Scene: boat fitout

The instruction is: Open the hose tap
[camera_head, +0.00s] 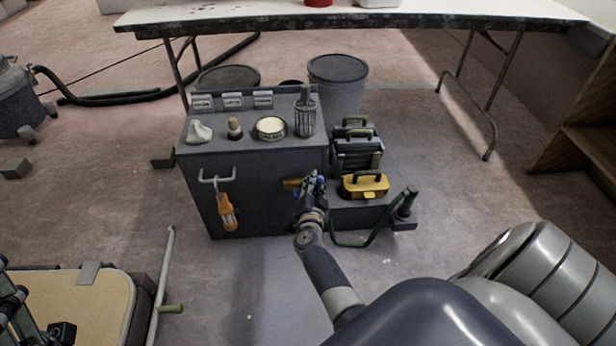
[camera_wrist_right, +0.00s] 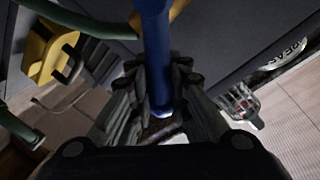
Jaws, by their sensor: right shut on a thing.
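The hose tap has a brass body (camera_head: 291,184) on the front face of a grey cabinet (camera_head: 265,205), near its right edge. Its blue handle (camera_wrist_right: 153,50) runs down between the fingers of my right gripper (camera_head: 313,184) in the right wrist view. A green hose (camera_head: 362,244) loops below, beside the gripper, to a dark fitting on the right. Dark linkage at the lower left edge of the head view seems to be my left gripper (camera_head: 10,300), cut off and unclear.
An orange-handled tool (camera_head: 227,212) hangs on the cabinet front. A yellow toolbox (camera_head: 364,186) sits on a low ledge to the right. Small items, including a round tin (camera_head: 270,127), stand on the cabinet top. The floor in front is mostly clear.

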